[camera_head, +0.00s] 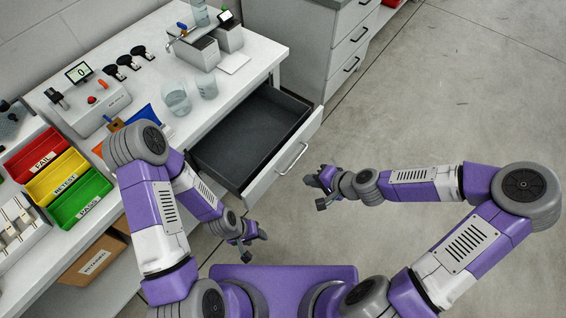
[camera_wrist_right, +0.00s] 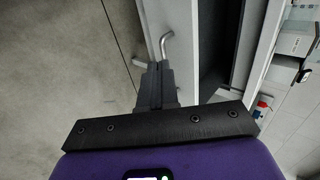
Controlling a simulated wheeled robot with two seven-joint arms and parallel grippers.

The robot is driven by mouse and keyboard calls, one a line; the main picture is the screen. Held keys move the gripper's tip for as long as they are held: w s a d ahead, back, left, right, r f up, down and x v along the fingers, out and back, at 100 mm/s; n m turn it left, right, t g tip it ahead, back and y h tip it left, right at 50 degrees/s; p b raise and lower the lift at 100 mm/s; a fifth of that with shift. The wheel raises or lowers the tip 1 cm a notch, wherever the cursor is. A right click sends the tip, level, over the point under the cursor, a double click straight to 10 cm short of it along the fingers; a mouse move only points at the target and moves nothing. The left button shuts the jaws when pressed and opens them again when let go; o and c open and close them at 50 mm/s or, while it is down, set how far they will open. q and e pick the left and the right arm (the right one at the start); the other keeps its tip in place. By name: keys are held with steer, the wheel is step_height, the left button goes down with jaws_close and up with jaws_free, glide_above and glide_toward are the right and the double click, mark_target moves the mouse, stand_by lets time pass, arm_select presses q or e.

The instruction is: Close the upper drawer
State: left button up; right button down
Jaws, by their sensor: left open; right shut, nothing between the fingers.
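The upper drawer (camera_head: 240,141) is pulled out from the white bench, its dark inside empty. Its light front panel (camera_head: 272,172) carries a metal bar handle (camera_head: 291,159). My right gripper (camera_head: 318,191) is shut and empty, in front of the drawer front and apart from it in the head view. In the right wrist view, the shut fingers (camera_wrist_right: 157,70) point toward the drawer front (camera_wrist_right: 182,50), close to the handle (camera_wrist_right: 166,43); I cannot tell whether they touch. My left gripper (camera_head: 252,238) is open and empty, near the drawer's near front corner.
The bench top (camera_head: 190,122) holds beakers (camera_head: 176,97), small devices and red, yellow and green bins (camera_head: 80,200). A grey cabinet (camera_head: 325,50) with closed drawers stands beyond. A cardboard box (camera_head: 92,262) sits under the bench. The floor (camera_head: 430,110) to the right is clear.

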steer(key=b, duration=0.4)
glide_toward(275, 170)
step_height(275, 170, down, 3)
steer(key=a, duration=0.1)
steer(key=w+a, duration=0.1)
steer(key=a, duration=0.1)
steer(key=shift+w+f, duration=0.3)
steer(key=shift+f, duration=0.05)
steer(key=shift+w+a, duration=0.35)
steer(key=shift+a, duration=0.05)
